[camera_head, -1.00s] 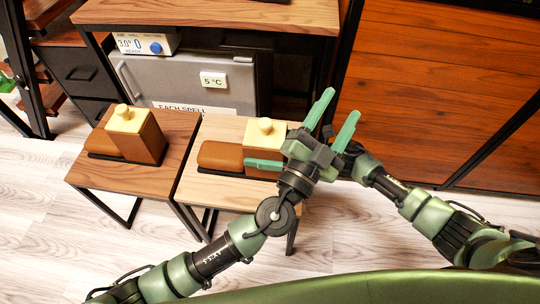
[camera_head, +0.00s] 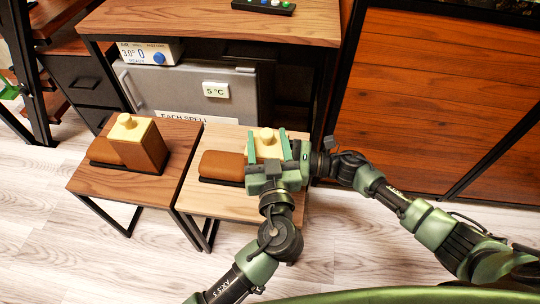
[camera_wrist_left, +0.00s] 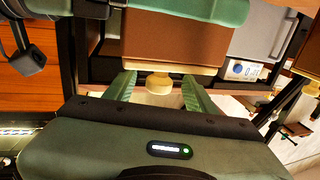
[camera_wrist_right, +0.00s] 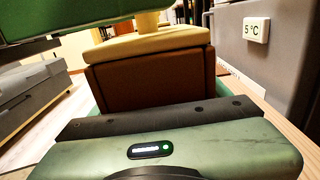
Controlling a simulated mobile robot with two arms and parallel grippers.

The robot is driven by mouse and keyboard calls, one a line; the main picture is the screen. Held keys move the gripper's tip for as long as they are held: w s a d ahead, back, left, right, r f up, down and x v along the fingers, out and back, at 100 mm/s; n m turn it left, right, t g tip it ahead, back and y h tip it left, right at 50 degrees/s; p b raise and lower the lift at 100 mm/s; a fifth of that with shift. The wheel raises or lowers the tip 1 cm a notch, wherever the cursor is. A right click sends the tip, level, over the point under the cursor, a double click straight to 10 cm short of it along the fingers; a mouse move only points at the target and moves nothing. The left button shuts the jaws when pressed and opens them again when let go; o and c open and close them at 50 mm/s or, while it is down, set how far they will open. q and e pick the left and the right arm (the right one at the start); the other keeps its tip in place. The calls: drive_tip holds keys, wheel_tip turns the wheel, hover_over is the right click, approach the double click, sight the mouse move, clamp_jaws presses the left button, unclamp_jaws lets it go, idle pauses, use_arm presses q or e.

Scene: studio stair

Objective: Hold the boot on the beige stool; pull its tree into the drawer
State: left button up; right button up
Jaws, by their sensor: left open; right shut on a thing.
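On the beige stool (camera_head: 225,137) stands a brown boot (camera_head: 222,165) with a pale yellow tree (camera_head: 266,136) topped by a round knob. My left gripper (camera_head: 268,142) is open over the tree. In the left wrist view the knob (camera_wrist_left: 158,83) is between its two fingers, with gaps at both sides. My right gripper is shut on the boot's shaft (camera_wrist_right: 150,78); one of its fingers (camera_wrist_left: 190,8) lies across the shaft in the left wrist view. In the head view its fingers are hidden behind my left gripper. Black closed drawers (camera_head: 85,75) stand at the back left.
A brown wooden stool (camera_head: 190,140) on the left bears a similar boot (camera_head: 150,145) with a yellow-topped tree. A grey cabinet (camera_head: 180,90) with a 5 °C display stands under a wooden table (camera_head: 210,22) behind. The floor in front is clear.

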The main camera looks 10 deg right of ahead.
sight(266, 129)
use_arm(q)
drive_tip(key=shift+w+d, duration=0.1)
drive_tip(key=shift+w, duration=2.05)
clamp_jaws()
drive_tip(key=shift+r, duration=0.3)
drive_tip(key=shift+r, duration=0.85)
